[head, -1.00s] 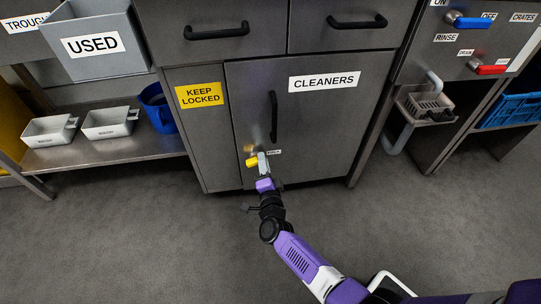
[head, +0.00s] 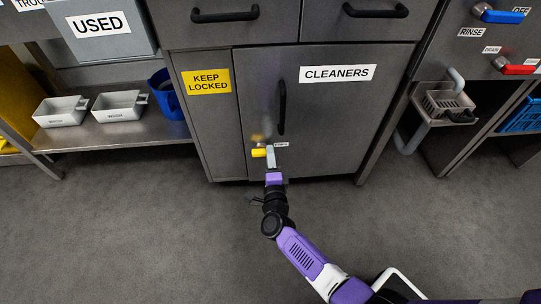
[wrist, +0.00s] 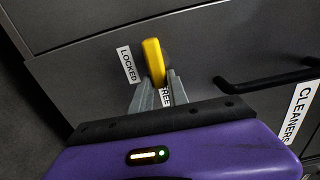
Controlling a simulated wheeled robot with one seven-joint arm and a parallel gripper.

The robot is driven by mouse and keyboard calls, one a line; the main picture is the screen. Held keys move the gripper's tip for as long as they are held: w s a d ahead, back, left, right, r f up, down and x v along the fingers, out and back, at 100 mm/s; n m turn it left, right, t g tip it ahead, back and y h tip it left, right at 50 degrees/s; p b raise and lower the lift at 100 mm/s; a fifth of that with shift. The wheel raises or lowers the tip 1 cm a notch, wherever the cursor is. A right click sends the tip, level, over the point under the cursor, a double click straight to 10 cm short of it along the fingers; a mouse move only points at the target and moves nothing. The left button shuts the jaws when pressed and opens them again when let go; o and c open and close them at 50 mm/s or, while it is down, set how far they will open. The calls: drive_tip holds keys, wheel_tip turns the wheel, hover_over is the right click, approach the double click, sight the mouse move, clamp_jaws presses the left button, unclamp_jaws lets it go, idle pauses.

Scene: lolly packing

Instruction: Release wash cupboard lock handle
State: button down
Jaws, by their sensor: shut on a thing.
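The yellow lock handle (head: 259,152) is on the lower left front of the grey cupboard door marked CLEANERS (head: 330,120). In the head view it points left from my gripper (head: 270,153). In the wrist view the yellow handle (wrist: 153,55) stands between the LOCKED label (wrist: 129,65) and the FREE label (wrist: 166,97). My gripper (wrist: 158,82) is shut on the handle's lower part, one grey finger on each side. The right finger partly covers the FREE label. The handle's pivot is hidden.
A black bar handle (head: 282,107) is on the cupboard door, which sits flush. A yellow KEEP LOCKED sign (head: 206,81) is to its left. The floor in front is clear.

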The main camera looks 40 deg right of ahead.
drive_tip(key=c, duration=1.3)
unclamp_jaws()
drive_tip(key=shift+s, duration=0.1)
drive_tip(key=p+v, duration=0.3)
drive_tip(key=v, duration=0.4)
drive_tip(key=shift+s+a, duration=0.25)
